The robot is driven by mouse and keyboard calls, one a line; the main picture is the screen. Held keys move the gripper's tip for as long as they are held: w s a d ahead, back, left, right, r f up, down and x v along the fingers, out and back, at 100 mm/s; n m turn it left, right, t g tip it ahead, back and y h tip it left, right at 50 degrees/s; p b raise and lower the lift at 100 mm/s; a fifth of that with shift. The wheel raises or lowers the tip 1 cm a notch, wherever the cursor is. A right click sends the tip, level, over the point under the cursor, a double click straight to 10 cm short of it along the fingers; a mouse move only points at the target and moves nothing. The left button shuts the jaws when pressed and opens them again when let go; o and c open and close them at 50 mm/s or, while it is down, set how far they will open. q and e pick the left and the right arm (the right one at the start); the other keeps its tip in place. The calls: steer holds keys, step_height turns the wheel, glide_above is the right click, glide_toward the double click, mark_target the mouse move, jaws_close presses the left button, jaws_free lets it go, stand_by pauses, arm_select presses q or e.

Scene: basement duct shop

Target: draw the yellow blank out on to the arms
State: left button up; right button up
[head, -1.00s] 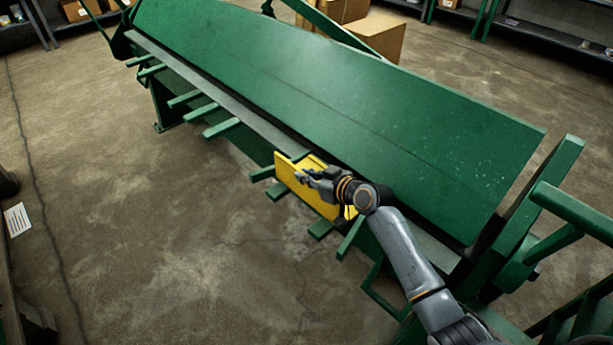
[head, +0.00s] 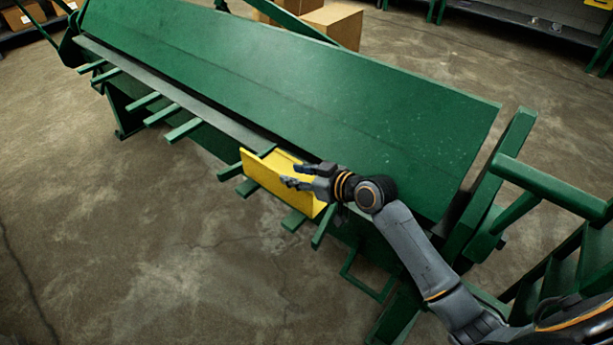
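The yellow blank (head: 262,176) sits at the front edge of the green folding machine (head: 290,95), over the short green support arms. It looks bent, with one face standing along the front and a flatter part behind it. Its back edge meets the machine's grey front strip; I cannot tell how far it reaches under. My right gripper (head: 290,175) is over the blank's right half, fingers pointing left and parted, with nothing seen between them. Whether a fingertip touches the blank is unclear. The gripper and wrist hide part of the blank. My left gripper is out of view.
Several support arms (head: 184,130) stick out along the machine's front. A green lever frame (head: 545,185) stands at its right end. Cardboard boxes (head: 333,24) lie behind it. The concrete floor (head: 130,240) in front is clear.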

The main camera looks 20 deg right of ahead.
steer(key=shift+v, duration=1.9)
